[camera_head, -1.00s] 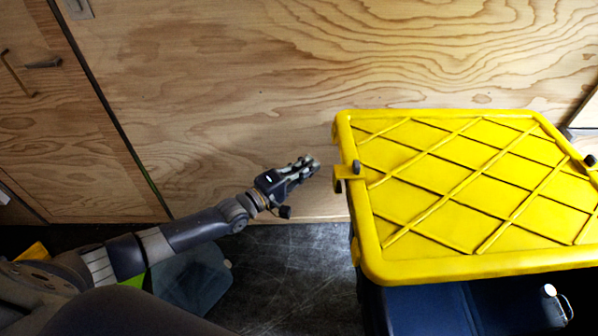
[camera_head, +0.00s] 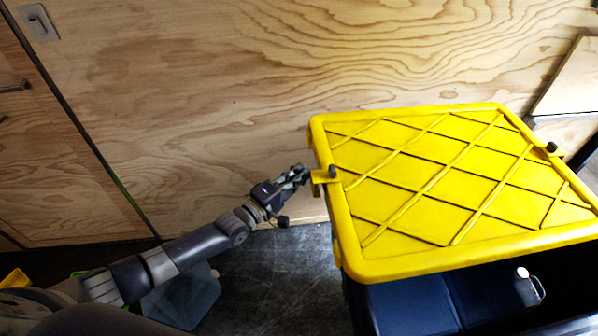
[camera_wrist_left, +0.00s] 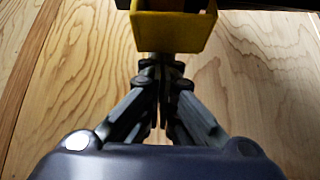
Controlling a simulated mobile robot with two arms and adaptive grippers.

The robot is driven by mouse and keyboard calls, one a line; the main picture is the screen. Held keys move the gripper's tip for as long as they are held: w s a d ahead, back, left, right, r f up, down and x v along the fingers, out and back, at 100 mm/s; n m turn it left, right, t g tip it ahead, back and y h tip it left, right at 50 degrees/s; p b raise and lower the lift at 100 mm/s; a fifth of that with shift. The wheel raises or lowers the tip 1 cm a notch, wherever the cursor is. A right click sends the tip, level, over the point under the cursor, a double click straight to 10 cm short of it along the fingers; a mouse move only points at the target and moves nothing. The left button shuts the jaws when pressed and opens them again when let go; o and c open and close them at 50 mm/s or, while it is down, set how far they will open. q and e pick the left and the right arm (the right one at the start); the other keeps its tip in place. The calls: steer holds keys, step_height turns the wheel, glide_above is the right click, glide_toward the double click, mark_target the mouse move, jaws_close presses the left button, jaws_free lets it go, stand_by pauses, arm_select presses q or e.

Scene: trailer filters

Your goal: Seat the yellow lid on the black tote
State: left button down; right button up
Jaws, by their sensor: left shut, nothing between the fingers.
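The yellow lid (camera_head: 445,180) has a raised diamond pattern and lies at the right of the head view. The dark tote (camera_head: 350,300) is under it, and dark blue contents or parts show below the lid's front edge. A yellow tab (camera_head: 320,183) with a black knob stands out from the lid's left edge. My left gripper (camera_head: 303,176) is shut and empty just left of this tab. In the left wrist view the fingers (camera_wrist_left: 162,68) are together, close below the tab (camera_wrist_left: 172,30).
A plywood wall (camera_head: 230,110) stands behind. A white-handled object (camera_head: 528,287) is at the lower right, in front of the lid. A bluish translucent bin (camera_head: 183,300) stands on the dark floor beneath my left arm. Scuffed floor (camera_head: 280,270) is clear between bin and tote.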

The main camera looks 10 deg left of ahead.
arm_select(q)
steer(key=shift+s, duration=0.1)
steer(key=s+p, duration=0.1)
steer(key=s, duration=0.1)
steer(key=s+d+p, duration=0.1)
steer(key=s, duration=0.1)
steer(key=s+d+p, duration=0.1)
steer(key=s, duration=0.1)
steer(key=shift+d, duration=0.25)
steer(key=s+d+p, duration=0.2)
steer(key=s+d, duration=0.2)
steer(key=s, duration=0.5)
steer(key=shift+s, duration=0.25)
steer(key=shift+w+a, duration=0.1)
steer(key=shift+w, duration=0.1)
